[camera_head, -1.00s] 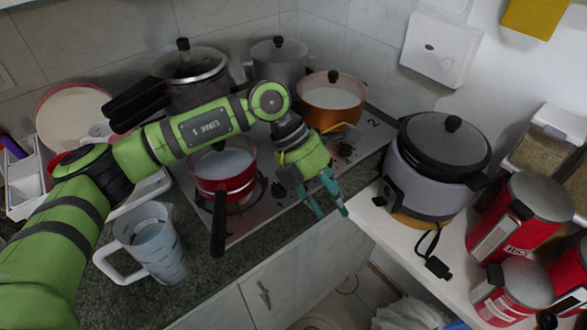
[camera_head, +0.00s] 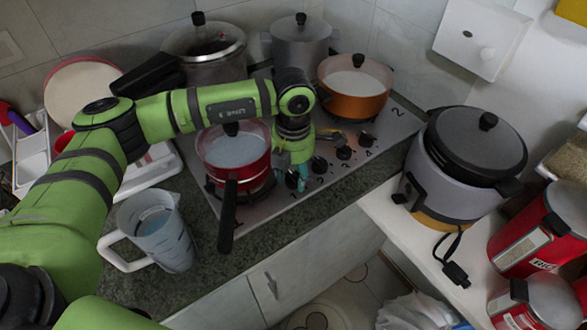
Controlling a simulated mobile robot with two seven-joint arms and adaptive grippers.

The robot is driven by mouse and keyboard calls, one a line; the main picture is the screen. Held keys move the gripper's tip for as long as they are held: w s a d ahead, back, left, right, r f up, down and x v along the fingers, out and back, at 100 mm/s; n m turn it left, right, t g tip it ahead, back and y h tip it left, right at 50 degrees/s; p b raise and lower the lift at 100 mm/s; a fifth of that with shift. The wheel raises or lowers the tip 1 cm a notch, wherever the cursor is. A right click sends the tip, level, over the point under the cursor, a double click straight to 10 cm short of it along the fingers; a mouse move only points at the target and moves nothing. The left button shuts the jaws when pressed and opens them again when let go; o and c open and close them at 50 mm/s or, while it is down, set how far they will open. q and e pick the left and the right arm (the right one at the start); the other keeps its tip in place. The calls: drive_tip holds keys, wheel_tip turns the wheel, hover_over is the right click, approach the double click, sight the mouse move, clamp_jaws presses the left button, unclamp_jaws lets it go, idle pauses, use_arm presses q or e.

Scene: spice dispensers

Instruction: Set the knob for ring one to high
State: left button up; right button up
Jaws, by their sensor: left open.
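The stove (camera_head: 270,205) has a row of dark knobs along its front right edge. The leftmost knob (camera_head: 292,181) is partly hidden by my left gripper. A second knob (camera_head: 319,166), a third knob (camera_head: 344,153) and a fourth knob (camera_head: 366,139) show to its right. My left gripper (camera_head: 291,178) points down with its teal fingers open at the leftmost knob. I cannot tell whether the fingers touch it. The knob's setting is too small to read. My right gripper is out of view.
A red pan (camera_head: 234,160) with a black handle stands just left of my gripper. An orange pot (camera_head: 354,88) and two lidded pots, dark (camera_head: 206,55) and grey (camera_head: 299,43), stand behind. A rice cooker (camera_head: 458,170) is at right, a measuring jug (camera_head: 158,232) at front left.

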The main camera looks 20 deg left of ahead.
use_arm(q)
drive_tip(key=c, duration=0.9)
drive_tip(key=shift+o, duration=0.2)
drive_tip(key=m+b, duration=0.1)
drive_tip(key=b, duration=0.1)
drive_tip(key=m+b, duration=0.2)
drive_tip(key=b, duration=0.1)
drive_tip(key=shift+f, duration=0.35)
drive_tip(key=shift+r+m+b, duration=0.2)
drive_tip(key=shift+m+b, duration=0.25)
drive_tip(key=shift+m, duration=0.15)
drive_tip(key=shift+r, duration=0.15)
